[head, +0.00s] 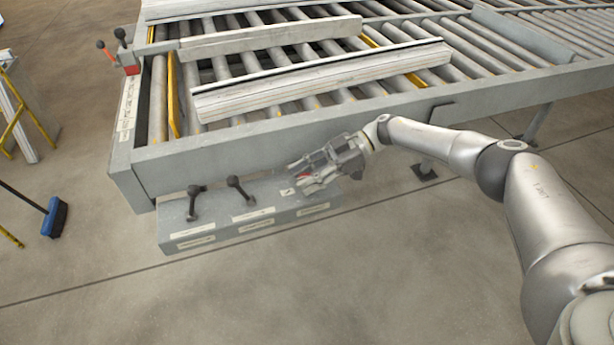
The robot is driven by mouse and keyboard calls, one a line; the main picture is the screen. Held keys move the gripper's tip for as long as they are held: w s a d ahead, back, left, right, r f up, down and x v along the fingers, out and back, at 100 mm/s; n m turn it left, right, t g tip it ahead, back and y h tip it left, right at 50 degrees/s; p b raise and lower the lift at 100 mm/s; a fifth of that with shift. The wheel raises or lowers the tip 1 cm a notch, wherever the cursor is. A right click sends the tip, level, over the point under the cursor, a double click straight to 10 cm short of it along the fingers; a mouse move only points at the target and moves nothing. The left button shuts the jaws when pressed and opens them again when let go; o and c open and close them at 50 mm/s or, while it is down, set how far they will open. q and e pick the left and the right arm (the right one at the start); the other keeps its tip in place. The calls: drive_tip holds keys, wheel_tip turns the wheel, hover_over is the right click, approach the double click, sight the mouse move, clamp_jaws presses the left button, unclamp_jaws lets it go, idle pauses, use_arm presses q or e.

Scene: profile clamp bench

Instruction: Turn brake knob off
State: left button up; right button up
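A grey control box (240,232) hangs below the front edge of the roller bench. Two dark levers with ball ends, a left one (194,203) and a right one (240,189), stand on its top. My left gripper is out of view.
The roller bench (350,125) carries pale profiles, one long (320,80) and one behind it (270,38). A red clamp (130,68) with a lever sits at its left corner. A blue broom (54,217) is at the far left. The floor in front is clear.

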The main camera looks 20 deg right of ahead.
drive_tip(key=shift+o, duration=0.4)
drive_tip(key=shift+d, duration=0.2)
drive_tip(key=v, duration=1.1)
drive_tip(key=shift+d+r, duration=0.2)
drive_tip(key=shift+s+f, duration=0.1)
drive_tip(key=shift+s, duration=0.05)
